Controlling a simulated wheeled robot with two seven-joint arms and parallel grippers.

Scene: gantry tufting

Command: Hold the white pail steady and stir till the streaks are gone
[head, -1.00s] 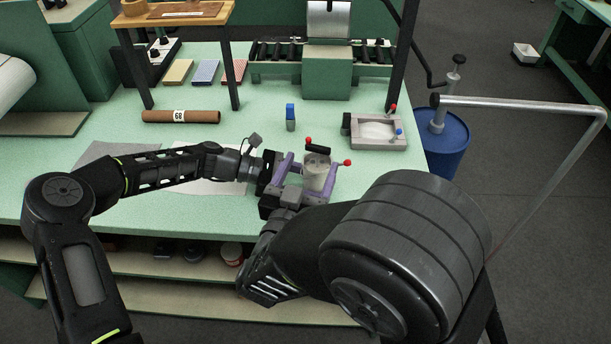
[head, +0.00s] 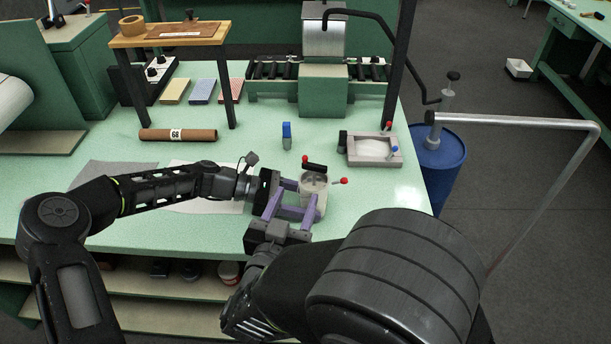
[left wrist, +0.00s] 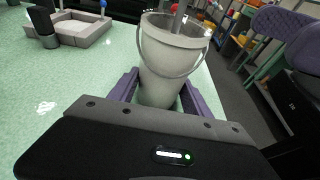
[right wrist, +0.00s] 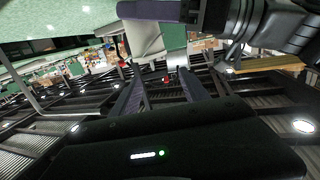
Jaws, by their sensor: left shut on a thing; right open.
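The white pail (head: 318,199) stands on the green table; it fills the upper middle of the left wrist view (left wrist: 168,62), upright with its wire bail. My left gripper (head: 298,198) is shut on the pail, one purple finger on each side. A grey stick (left wrist: 178,18) rises from the pail's mouth. Any streaks inside are too small or hidden to tell. My right gripper (head: 290,213) is open and empty on the near side of the pail. In the right wrist view a pale surface, probably the pail (right wrist: 142,38), lies beyond and above its fingers.
Close around the pail are a black bar (head: 315,167) and a red knob (head: 343,181). A blue-topped block (head: 287,137) and a grey tray (head: 372,159) stand behind. A cardboard tube (head: 178,135) lies left. A blue drum (head: 440,170) stands off the table's right edge.

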